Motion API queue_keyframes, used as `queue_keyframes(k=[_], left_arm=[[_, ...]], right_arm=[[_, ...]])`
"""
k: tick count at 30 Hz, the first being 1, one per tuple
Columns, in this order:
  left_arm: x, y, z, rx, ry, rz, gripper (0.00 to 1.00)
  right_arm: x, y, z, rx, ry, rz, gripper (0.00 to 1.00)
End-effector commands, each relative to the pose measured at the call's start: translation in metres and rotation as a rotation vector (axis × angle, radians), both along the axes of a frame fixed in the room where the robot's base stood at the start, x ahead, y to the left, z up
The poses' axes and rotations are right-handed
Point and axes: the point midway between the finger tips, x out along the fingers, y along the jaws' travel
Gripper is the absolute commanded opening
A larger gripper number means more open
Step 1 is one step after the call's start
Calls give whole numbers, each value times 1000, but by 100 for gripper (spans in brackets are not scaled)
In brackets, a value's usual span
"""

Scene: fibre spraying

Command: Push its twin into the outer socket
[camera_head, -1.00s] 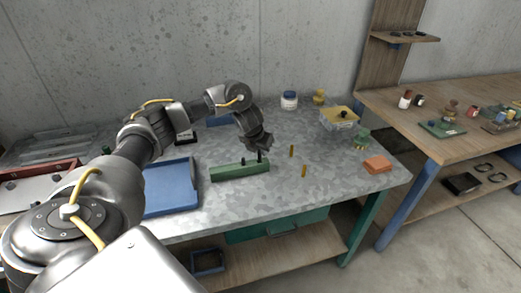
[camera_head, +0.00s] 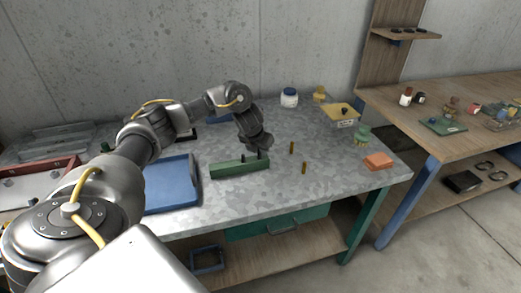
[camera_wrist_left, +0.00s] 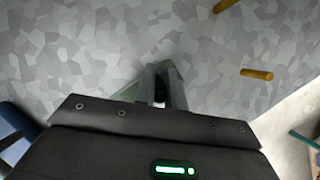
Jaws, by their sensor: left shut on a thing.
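The green block (camera_head: 236,169) lies on the metal-topped bench, and a short dark peg (camera_head: 243,158) stands in its top. My left gripper (camera_head: 262,152) is over the right end of the block, pointing down. It is shut on a small dark peg, which shows between the fingers in the left wrist view (camera_wrist_left: 160,86). The block shows there only as a green patch (camera_wrist_left: 130,90) behind the fingers. The outer socket and the held peg's lower end are hidden, so I cannot tell how deep it sits. My right gripper is not in view.
Two brass pins (camera_head: 291,147) stand right of the block. A blue tray (camera_head: 172,187) lies to its left.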

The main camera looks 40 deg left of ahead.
Motion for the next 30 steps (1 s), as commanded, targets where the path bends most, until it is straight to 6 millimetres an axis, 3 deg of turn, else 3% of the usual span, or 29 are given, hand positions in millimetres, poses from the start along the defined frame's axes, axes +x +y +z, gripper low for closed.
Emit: queue_keyframes(k=[2, 3, 8, 20, 23, 30], left_arm=[[0, 0, -3, 0, 0, 0, 0], [0, 0, -2, 0, 0, 0, 16], [0, 0, -2, 0, 0, 0, 37], [-3, -1, 7, 1, -2, -3, 37], [-9, -2, 22, 1, -4, -2, 37], [-28, -4, 73, 3, -5, -2, 37]], right_arm=[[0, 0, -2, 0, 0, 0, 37], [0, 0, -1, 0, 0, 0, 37], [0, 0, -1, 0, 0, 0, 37], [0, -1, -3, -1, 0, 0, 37], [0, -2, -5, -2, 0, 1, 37], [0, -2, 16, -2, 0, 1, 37]])
